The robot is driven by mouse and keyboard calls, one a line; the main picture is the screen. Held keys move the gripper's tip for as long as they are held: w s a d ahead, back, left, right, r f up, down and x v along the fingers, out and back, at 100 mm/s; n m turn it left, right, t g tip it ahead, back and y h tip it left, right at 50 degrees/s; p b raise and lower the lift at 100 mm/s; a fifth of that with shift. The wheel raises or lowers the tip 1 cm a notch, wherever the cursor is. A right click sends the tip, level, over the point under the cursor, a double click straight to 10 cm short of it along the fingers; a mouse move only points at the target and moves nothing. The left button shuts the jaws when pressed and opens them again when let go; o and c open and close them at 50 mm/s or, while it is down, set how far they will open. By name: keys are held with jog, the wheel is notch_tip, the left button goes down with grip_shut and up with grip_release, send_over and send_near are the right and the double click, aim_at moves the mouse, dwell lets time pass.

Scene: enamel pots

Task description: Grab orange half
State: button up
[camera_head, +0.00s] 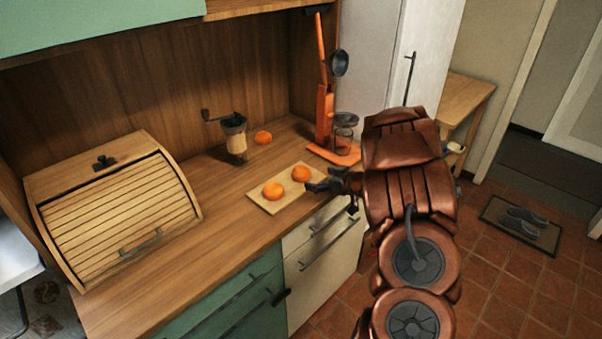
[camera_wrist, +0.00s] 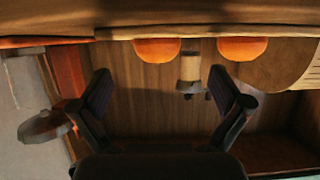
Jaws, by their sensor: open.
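Two orange halves lie on a light cutting board (camera_head: 268,205) on the counter, a left one (camera_head: 273,190) and a right one (camera_head: 301,173). A third orange piece (camera_head: 263,137) sits farther back beside the grinder; I cannot tell whether it is whole or half. My gripper (camera_head: 320,185) is just right of the board, close to the right orange half, with no visible contact. In the wrist view, which looks upside down, my gripper (camera_wrist: 160,76) has its fingers spread with nothing between them. Two orange halves (camera_wrist: 157,50) (camera_wrist: 242,49) show beyond the fingertips.
A coffee grinder (camera_head: 235,140) stands behind the board. An orange stand (camera_head: 324,122) with a glass jar (camera_head: 344,130) is at the back right, near my arm. A wooden bread box (camera_head: 115,205) fills the left. The counter (camera_head: 205,240) is clear between bread box and board.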

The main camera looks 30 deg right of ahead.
aim_at(306, 172)
jog(key=shift+p+x, duration=0.3)
jog(key=shift+x, duration=0.9)
jog(key=shift+w+a+f+p, duration=0.1)
jog(key=shift+w+p, duration=0.25)
jog(key=shift+w, duration=0.35)
jog(key=shift+w+a+f+p, duration=0.15)
jog(key=shift+w+p, duration=0.2)
jog(key=shift+w, duration=0.4)
jog(key=shift+w+a+f+p, duration=0.1)
jog(key=shift+w+p, duration=0.25)
jog(key=shift+w, duration=0.35)
jog(key=shift+w+f, duration=0.2)
jog(key=shift+w, duration=0.2)
jog(key=c, duration=1.2)
